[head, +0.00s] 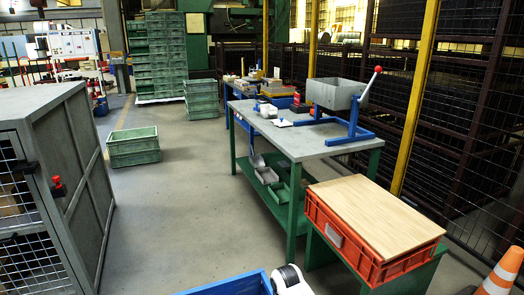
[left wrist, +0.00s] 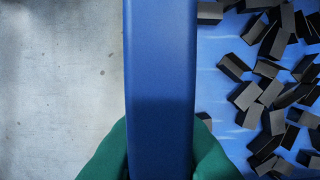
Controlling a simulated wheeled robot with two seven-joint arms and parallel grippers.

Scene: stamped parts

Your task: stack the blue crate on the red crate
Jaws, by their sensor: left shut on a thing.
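The blue crate (head: 232,286) shows only as a rim at the bottom edge of the head view. In the left wrist view its blue wall (left wrist: 160,70) stands between the green fingers of my left gripper (left wrist: 160,155), which is shut on it. Many black blocks (left wrist: 270,95) lie inside on the blue floor. The red crate (head: 395,268) sits on a green stand at the lower right of the head view, with a flat wooden board (head: 375,215) on top. A white and black part of my arm shows beside the blue rim; no right fingers are visible.
A green workbench (head: 300,140) with a grey bin on a blue stand is behind the red crate. An orange cone (head: 503,272) stands at the right. A grey mesh cabinet (head: 85,150) is on the left. The floor between is clear, with green crates further back.

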